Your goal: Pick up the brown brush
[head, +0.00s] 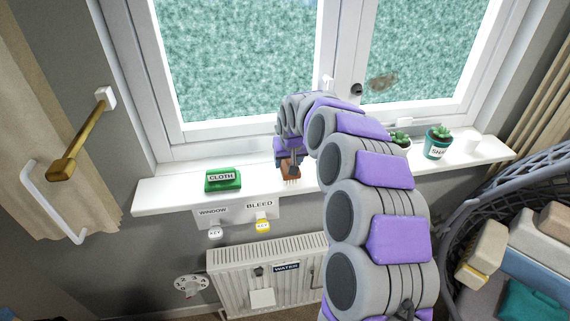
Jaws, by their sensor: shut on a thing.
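The brown brush (291,173) is on or just above the white window sill, below the window frame, with its pale bristles pointing down toward the sill's front edge. My gripper (290,160) is at the brush from above, shut on it. My purple and grey arm reaches in from the lower right and covers part of the sill to the right of the brush. I cannot tell whether the brush touches the sill.
A green block labelled CLOTH (222,180) sits on the sill (160,194) to the left. Key tags (263,226) hang below the sill, above a radiator (240,268). A basket (462,215) is at the right.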

